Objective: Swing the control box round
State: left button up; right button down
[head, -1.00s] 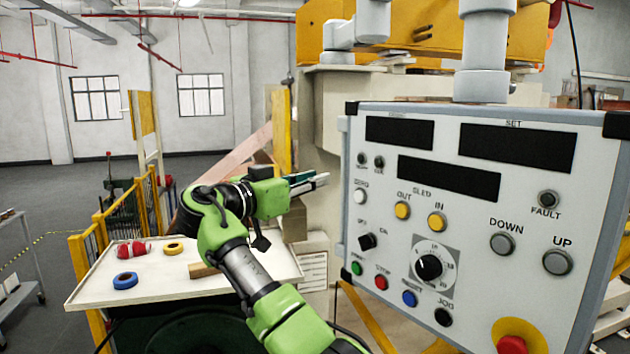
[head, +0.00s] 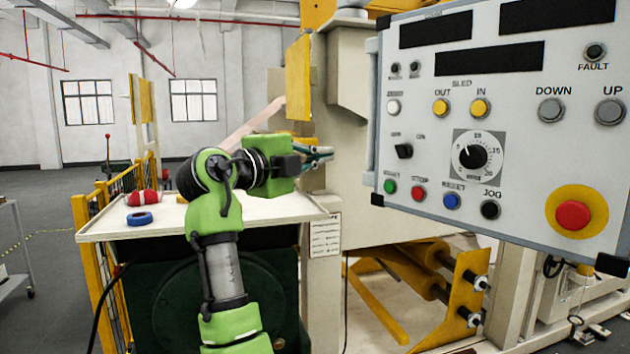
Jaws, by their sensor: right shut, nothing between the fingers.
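The control box (head: 530,150) is a large pale panel with dark displays, coloured buttons, a central dial and a red emergency stop (head: 573,215). It fills the upper right of the head view, and its top edge is cut off. My right gripper (head: 326,154) is at the end of the green arm, left of the box. Its fingers are shut and empty and point right towards the box's left edge. A gap shows between the fingertips and the box in the picture. My left gripper is not in view.
A pale tray table (head: 110,227) stands left, behind my arm, with a blue tape roll (head: 139,218) and red rolls (head: 145,197). Yellow railing (head: 82,213) flanks it. Machine rollers and a yellow bracket (head: 455,300) lie below the box. Open floor shows far left.

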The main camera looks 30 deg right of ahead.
jog(key=p, duration=0.3)
send_near(369, 152)
jog(key=shift+m, duration=0.4)
jog(key=p+x, duration=0.3)
jog(key=x, duration=0.3)
jog(key=shift+w+d+r, duration=0.1)
jog(key=shift+r, duration=0.1)
jog(key=shift+w+d+f, duration=0.1)
jog(key=shift+w+d, duration=0.05)
jog(key=shift+d, duration=0.2)
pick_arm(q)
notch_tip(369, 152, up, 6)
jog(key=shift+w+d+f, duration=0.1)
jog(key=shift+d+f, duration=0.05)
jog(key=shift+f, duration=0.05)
pick_arm(e)
jog(key=shift+d, duration=0.1)
